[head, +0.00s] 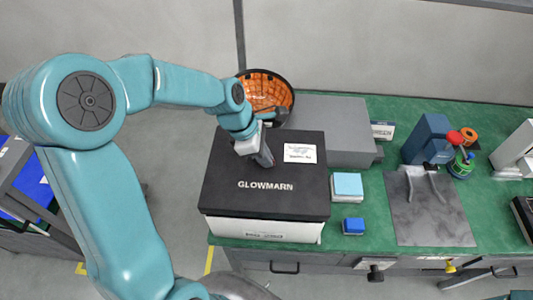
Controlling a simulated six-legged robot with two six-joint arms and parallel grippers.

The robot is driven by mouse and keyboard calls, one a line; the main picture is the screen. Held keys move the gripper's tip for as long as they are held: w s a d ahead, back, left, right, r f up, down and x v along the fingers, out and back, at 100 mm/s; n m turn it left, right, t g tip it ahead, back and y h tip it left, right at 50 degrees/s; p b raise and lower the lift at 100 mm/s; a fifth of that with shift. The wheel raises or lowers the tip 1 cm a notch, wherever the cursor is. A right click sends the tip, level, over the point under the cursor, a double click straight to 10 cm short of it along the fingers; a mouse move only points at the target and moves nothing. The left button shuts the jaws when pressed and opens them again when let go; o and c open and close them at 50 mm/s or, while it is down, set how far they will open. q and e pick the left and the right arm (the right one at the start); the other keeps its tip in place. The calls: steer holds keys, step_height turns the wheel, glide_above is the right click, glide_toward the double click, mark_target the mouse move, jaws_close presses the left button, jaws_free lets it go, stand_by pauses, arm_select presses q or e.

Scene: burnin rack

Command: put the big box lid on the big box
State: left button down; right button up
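The big box lid (230,187) is black, with "GLOWMARN" printed on it and a white label at its upper right. It lies over the white big box (230,228), whose front wall shows below the lid's front edge. The lid covers the box's top, so the inside is hidden. I cannot tell whether the lid is fully seated. My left gripper (265,158) is over the rear middle of the lid, pointing down, at or just above its surface. Its fingers are seen from above and their gap is not clear. My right gripper is not in view.
The green bench (365,220) carries a grey case (325,115) behind the lid, an orange-lined basket (265,90), light-blue (347,184) and blue (353,226) blocks, and a grey mat (440,225) with a tool on it. Free bench surface is narrow right of the box.

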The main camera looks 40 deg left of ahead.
arm_select(q)
steer(key=shift+s+f, duration=0.15)
steer(key=shift+f, duration=0.25)
steer(key=shift+s+d, duration=0.1)
steer(key=shift+d, duration=0.15)
steer(key=shift+a+f, duration=0.1)
steer(key=shift+a, duration=0.1)
steer(key=shift+d, duration=0.25)
steer(key=shift+a, duration=0.15)
steer(key=shift+f, duration=0.1)
